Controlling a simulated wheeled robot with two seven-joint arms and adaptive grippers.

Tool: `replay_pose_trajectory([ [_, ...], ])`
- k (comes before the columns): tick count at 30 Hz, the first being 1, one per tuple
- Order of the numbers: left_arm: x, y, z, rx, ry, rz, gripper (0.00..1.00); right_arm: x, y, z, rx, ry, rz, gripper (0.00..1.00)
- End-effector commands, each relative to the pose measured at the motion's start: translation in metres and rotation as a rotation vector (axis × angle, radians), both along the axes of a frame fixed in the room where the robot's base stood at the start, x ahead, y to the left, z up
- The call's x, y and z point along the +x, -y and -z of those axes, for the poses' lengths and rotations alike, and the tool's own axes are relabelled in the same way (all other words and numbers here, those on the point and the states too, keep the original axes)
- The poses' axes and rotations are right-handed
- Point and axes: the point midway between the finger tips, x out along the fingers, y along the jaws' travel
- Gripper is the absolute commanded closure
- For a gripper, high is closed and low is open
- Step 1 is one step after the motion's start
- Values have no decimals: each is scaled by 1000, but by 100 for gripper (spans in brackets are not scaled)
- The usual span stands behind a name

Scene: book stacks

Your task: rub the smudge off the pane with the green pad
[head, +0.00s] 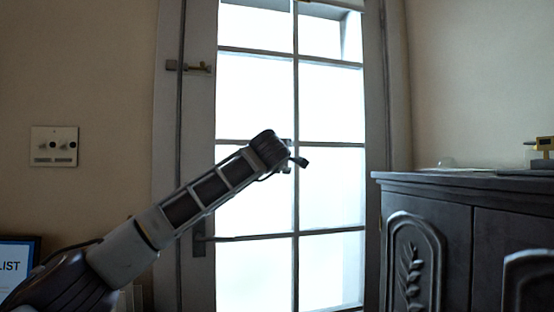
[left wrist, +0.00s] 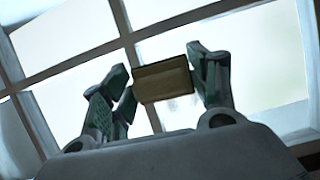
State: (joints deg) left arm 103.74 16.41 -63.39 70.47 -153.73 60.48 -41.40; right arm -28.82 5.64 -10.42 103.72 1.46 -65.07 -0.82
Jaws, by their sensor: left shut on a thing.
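The door's glass panes (head: 331,104) glow bright white between grey glazing bars. My left gripper (head: 290,158) is in front of the door near a crossing of bars, small and dark against the light. In the left wrist view my left gripper (left wrist: 163,86) is shut on the pad (left wrist: 162,79), a dull olive-green block held between its two fingers. Glass and bars (left wrist: 75,65) lie beyond it. I cannot tell whether the pad touches the glass. No smudge can be made out in either view. My right gripper is not in view.
A dark carved cabinet (head: 440,240) stands right of the door, with a brass-coloured object (head: 543,146) on top. A door latch (head: 190,67) and a wall switch plate (head: 54,146) are at the left. A framed sign (head: 14,268) is at lower left.

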Motion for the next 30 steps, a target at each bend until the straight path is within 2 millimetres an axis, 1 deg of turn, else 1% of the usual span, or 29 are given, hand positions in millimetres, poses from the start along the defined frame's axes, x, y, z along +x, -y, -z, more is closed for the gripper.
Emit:
replay_pose_trajectory([
  [6, 3, -5, -13, 48, -13, -7, 70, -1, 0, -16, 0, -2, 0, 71],
  [12, 9, -20, -23, 88, -27, -27, 70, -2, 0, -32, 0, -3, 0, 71],
  [21, 20, -46, -32, 142, -47, -63, 70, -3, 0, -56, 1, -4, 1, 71],
  [30, 26, -66, -38, 191, -67, -89, 70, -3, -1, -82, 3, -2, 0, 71],
])
